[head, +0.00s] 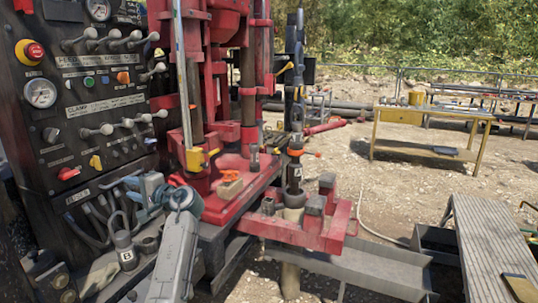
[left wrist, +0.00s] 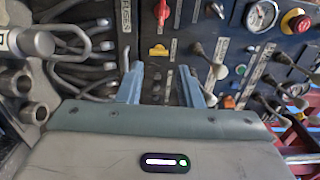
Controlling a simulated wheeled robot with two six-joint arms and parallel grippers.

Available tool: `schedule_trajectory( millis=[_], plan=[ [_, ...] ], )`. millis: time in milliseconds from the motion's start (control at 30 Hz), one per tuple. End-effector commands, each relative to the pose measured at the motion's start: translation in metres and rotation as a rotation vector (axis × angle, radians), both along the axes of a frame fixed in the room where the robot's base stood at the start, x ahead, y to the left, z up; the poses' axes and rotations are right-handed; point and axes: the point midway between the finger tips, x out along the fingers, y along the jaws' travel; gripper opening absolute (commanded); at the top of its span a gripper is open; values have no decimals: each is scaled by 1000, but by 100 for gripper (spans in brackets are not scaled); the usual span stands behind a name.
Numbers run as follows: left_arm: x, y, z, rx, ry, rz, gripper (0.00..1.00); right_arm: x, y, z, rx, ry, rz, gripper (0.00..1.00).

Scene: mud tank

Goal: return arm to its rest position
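My left arm (head: 178,255) comes up from the bottom of the head view, left of centre. My left gripper (head: 146,198) is at its upper end, in front of the lower part of the black control panel (head: 105,115). In the left wrist view the two blue fingers of the left gripper (left wrist: 161,88) stand apart with nothing between them. The panel's levers and knobs show beyond the fingertips. I cannot tell how far the fingertips are from the panel. My right gripper is not in view.
Grey hoses (head: 95,215) and a metal piece marked B (head: 125,250) are close to the left gripper. The red drill rig (head: 225,185) stands to its right, with an upright rod marked A (head: 296,175). A yellow table (head: 455,115) stands farther back.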

Motion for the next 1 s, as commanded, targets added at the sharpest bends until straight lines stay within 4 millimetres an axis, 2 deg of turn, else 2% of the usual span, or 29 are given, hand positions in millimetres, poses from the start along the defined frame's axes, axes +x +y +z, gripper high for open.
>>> schedule_trajectory(
  millis=[67, 333, 467, 667, 767, 867, 1000],
  plan=[
    [0, 0, 0, 0, 0, 0, 33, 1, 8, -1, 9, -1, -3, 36],
    [-19, 6, -48, -93, -12, -15, 33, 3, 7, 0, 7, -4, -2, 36],
    [-33, 9, -78, -154, -18, -22, 33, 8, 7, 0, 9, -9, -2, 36],
    [-65, 12, -135, -280, -33, -36, 33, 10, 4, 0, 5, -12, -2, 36],
    [-91, 13, -173, -365, -41, -43, 33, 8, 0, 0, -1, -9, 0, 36],
    [-128, 11, -218, -481, -48, -49, 33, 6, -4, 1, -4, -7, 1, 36],
    [-190, 3, -275, -660, -57, -56, 33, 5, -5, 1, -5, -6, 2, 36]
  ],
)
